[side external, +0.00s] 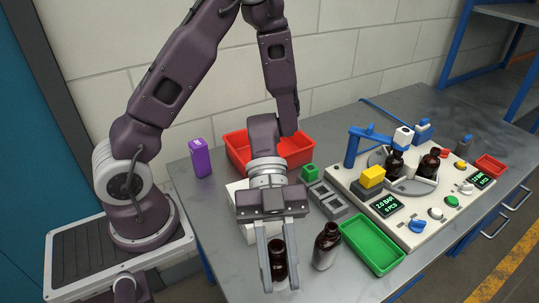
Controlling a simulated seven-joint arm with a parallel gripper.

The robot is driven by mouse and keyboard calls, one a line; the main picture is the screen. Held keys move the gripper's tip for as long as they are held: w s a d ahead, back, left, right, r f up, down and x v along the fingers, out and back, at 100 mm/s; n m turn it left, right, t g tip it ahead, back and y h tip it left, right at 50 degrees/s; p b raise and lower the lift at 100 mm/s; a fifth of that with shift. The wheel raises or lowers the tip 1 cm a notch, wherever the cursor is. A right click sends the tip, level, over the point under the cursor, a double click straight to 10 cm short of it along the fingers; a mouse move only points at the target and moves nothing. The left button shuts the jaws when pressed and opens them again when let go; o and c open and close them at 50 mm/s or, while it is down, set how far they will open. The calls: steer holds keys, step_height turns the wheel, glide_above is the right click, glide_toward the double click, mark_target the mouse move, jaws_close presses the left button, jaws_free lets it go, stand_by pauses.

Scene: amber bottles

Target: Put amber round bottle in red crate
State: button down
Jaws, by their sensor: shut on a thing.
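My gripper (279,262) points down near the table's front edge. Its fingers are shut on an amber round bottle (279,250), a dark brown bottle partly hidden by the near finger. I cannot tell whether this bottle touches the table. A second amber bottle (326,246) with a pale label stands upright just right of my gripper, apart from it. The red crate (301,149) lies behind my gripper and arm, which hide its middle. A smaller red tray (490,166) sits at the far right.
A green tray (373,246) lies right of the standing bottle. A white machine (428,207) holds more amber bottles on a turntable. A purple box (200,158) stands left of the crate. Grey blocks (328,199) and a green cube (309,173) lie between crate and tray.

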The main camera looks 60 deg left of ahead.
step_height(320, 180, up, 2)
steer(key=shift+w+r, duration=0.1)
steer(key=w+a+n+t+y, duration=0.1)
steer(key=w+a+n+t, duration=0.6)
steer(key=w+a, duration=0.3)
steer(key=w+a+n+t+y, duration=0.2)
steer(key=w+a+n+t, duration=0.45)
steer(key=w, duration=0.55)
steer(key=a+n+t+y, duration=0.3)
steer(key=a+n+y, duration=0.8)
steer(key=a, duration=2)
steer(key=shift+t, duration=0.25)
steer(key=f, duration=1)
steer(key=w+f, duration=0.1)
steer(key=f, duration=0.4)
steer(key=shift+d+f, duration=0.1)
steer(key=shift+d, duration=0.2)
steer(key=shift+f, duration=0.15)
steer(key=c, duration=1.2)
jaws_free()
